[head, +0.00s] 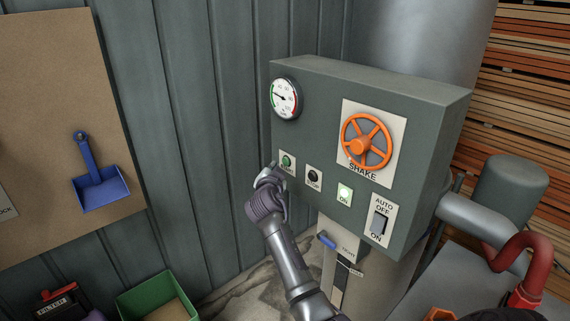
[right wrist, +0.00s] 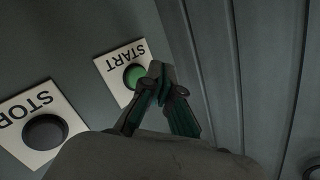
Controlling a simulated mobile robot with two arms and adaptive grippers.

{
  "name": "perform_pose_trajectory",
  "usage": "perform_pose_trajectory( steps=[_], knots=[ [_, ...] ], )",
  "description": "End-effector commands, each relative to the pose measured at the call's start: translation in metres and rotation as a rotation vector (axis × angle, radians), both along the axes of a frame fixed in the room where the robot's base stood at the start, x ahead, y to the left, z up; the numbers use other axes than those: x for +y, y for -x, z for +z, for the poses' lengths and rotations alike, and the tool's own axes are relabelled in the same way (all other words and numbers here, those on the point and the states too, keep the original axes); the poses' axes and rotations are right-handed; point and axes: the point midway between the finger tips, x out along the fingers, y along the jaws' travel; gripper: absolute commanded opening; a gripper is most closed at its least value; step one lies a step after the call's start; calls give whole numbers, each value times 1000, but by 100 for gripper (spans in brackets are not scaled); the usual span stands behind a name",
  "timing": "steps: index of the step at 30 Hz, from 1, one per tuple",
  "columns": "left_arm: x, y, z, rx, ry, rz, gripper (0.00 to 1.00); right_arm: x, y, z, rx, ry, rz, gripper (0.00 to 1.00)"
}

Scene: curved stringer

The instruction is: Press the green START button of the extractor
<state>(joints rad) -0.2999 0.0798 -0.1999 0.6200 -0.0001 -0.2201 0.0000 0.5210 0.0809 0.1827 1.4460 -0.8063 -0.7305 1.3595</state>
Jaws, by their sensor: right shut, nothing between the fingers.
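The green START button (head: 286,160) sits on a white label at the lower left of the extractor's grey control box (head: 320,120). In the right wrist view the START button (right wrist: 133,76) shows beside my fingertips, partly close to them. My right gripper (head: 271,172) is shut and empty, its tips at the left edge of the START label. The right wrist view shows the closed fingertips (right wrist: 165,80) just right of the button; I cannot tell whether they touch it. My left gripper is not in view.
An orange SHAKE handwheel (head: 366,140) and a gauge (head: 285,98) are above. A corrugated wall (head: 180,120) stands behind the box.

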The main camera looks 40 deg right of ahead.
Motion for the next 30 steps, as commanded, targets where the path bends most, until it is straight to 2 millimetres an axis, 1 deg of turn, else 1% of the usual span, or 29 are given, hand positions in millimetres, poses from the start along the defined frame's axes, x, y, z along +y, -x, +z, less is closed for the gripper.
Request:
perform_pose_trajectory(
  steps=[1, 6, 12, 30],
  knots=[
    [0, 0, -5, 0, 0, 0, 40, 7, 0, -3, -1, -2, 2, 0],
    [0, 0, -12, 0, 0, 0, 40, 24, 1, -3, 0, -2, 2, 0],
    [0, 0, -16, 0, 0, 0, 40, 38, 3, -1, -1, -1, 2, 0],
    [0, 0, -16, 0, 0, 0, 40, 39, 3, 0, 0, 1, 1, 0]
  ],
)
